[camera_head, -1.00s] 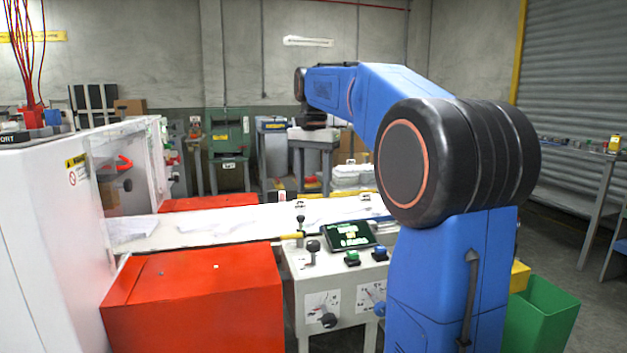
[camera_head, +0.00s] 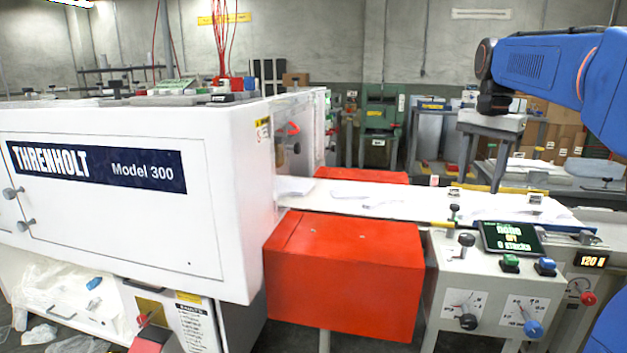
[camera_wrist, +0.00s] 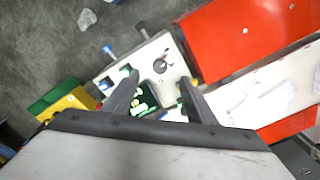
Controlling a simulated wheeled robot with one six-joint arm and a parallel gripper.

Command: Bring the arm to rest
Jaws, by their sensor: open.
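My blue arm (camera_head: 540,70) reaches in from the right edge in the head view, with its black wrist at its left end. My gripper (camera_head: 483,183) hangs below that wrist, over the white work surface (camera_head: 390,200). It also shows in the wrist view (camera_wrist: 158,77), where its two dark fingers stand apart with nothing between them. The control panel (camera_head: 490,285) with its dark green screen lies beyond the fingers in that view. The near part of my arm is cut off by the right edge of the head view.
The large white Threnholt machine (camera_head: 100,225) fills the left. A red box (camera_head: 345,275) stands in front of the work surface, and another red piece shows behind it. A green machine (camera_head: 382,115) stands at the back. Bare floor (camera_wrist: 45,50) shows in the wrist view.

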